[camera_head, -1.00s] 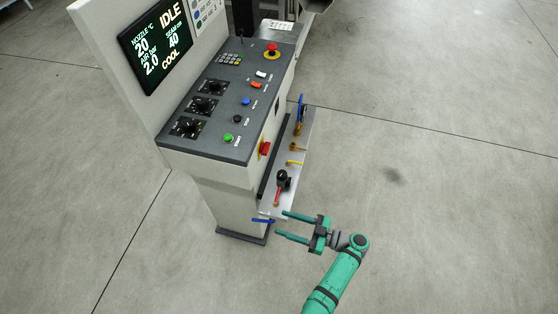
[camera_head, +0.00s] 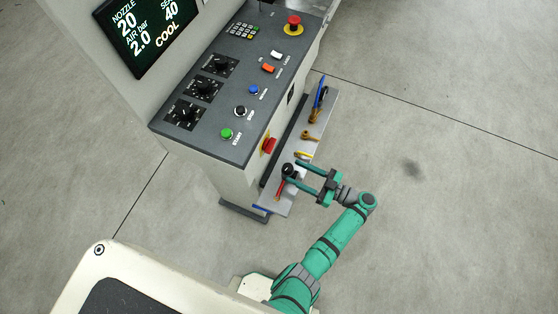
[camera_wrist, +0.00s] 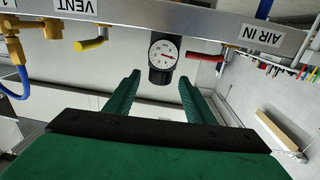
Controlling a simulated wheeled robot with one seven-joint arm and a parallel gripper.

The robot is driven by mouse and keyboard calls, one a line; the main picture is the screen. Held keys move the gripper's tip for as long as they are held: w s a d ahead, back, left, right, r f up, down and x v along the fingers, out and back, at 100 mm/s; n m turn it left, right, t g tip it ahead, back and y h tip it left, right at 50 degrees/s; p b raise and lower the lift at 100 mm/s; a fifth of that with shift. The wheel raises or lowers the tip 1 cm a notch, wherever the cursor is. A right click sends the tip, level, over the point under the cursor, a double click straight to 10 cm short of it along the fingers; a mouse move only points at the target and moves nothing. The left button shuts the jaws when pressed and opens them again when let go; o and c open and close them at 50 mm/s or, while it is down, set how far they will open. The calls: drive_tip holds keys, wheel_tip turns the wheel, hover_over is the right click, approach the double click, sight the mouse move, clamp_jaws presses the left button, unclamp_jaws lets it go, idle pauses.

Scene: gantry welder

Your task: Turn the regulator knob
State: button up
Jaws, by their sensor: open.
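The regulator (camera_head: 288,169) is a small black unit on the metal side panel, under the console. In the wrist view, its round white gauge (camera_wrist: 164,53) has a red needle, with the black regulator knob (camera_wrist: 160,77) below it in the picture. My gripper (camera_head: 296,174) is open and empty. Its two green fingers point at the regulator. In the wrist view, the fingertips (camera_wrist: 160,80) stand to the left and right of the knob, with a visible gap on each side. Whether the tips reach as deep as the knob I cannot tell.
A red lever (camera_wrist: 205,56) sits close beside the gauge, near the AIR IN label (camera_wrist: 262,37). A yellow VENT handle (camera_wrist: 90,44) is on the other side. The console (camera_head: 215,100) with its buttons stands above the panel (camera_head: 318,125). Floor to the right is clear.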

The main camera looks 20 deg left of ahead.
drive_tip(key=a, duration=0.7)
drive_tip(key=shift+w+a, duration=0.25)
drive_tip(key=shift+w, duration=0.15)
drive_tip(key=shift+a, duration=0.55)
drive_tip(key=shift+s, duration=0.1)
drive_tip(key=shift+d, duration=0.15)
drive_tip(key=c, duration=1.1)
